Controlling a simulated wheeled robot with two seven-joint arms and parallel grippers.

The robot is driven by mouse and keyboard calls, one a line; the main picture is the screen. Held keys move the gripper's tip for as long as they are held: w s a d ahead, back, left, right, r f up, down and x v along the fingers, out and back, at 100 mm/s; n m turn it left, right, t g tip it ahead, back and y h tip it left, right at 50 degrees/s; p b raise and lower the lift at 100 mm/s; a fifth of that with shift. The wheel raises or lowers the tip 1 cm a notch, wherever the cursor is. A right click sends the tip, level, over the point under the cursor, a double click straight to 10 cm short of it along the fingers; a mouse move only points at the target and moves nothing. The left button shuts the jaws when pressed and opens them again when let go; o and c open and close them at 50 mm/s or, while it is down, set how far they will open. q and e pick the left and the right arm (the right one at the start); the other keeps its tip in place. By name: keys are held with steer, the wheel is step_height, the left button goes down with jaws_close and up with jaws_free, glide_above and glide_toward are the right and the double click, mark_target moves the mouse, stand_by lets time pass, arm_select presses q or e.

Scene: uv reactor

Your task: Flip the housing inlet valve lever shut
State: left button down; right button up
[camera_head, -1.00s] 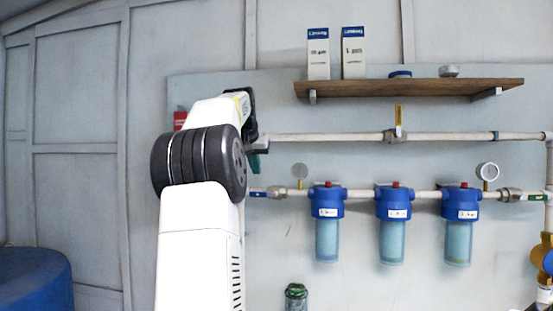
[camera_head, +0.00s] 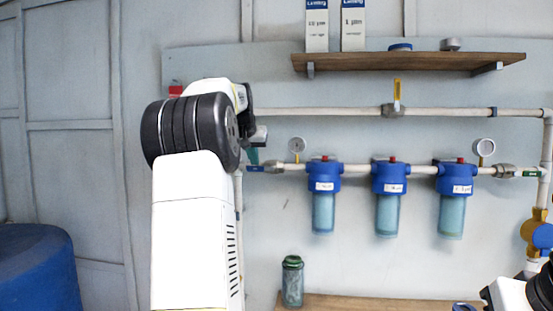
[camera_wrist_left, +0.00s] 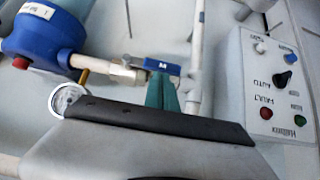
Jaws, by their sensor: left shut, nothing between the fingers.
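The housing inlet valve (camera_head: 284,168) sits at the left end of the lower pipe, left of the first filter housing (camera_head: 323,195). Its blue lever (camera_head: 262,169) lies along the pipe, pointing left. The lever also shows in the left wrist view (camera_wrist_left: 156,66), in line with the pipe. My left gripper (camera_head: 254,157) is shut and empty, just above the lever in the head view. In the left wrist view its teal fingertips (camera_wrist_left: 161,92) are right beside the lever; I cannot tell whether they touch.
A gauge (camera_head: 297,145) stands close to the valve. The upper pipe (camera_head: 325,112) with a yellow lever (camera_head: 397,92) runs above. A control box (camera_wrist_left: 277,85) with knobs and buttons is at right in the left wrist view. A green bottle (camera_head: 292,280) stands below.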

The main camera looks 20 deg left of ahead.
arm_select(q)
steer(key=shift+a+f+h, duration=0.2)
steer(key=shift+f+h, duration=0.1)
steer(key=shift+h, duration=0.1)
steer(key=shift+s+a+f+n+t+h, duration=0.1)
steer(key=shift+a+f+n+t+h, duration=0.1)
steer(key=shift+f+n+h, duration=0.3)
steer(key=shift+s+a+f+n+t+h, duration=0.1)
steer(key=shift+a+f+n+t+h, duration=0.1)
steer(key=shift+f+n+h, duration=0.3)
steer(key=d+f+n+t+h, duration=0.3)
steer(key=f+n+t+h, duration=0.2)
steer(key=f+n+h, duration=0.1)
steer(key=shift+w+f+h, duration=0.4)
steer(key=shift+f+h, duration=0.1)
steer(key=shift+h, duration=0.7)
steer(key=shift+d, duration=0.1)
steer(key=shift+f, duration=0.1)
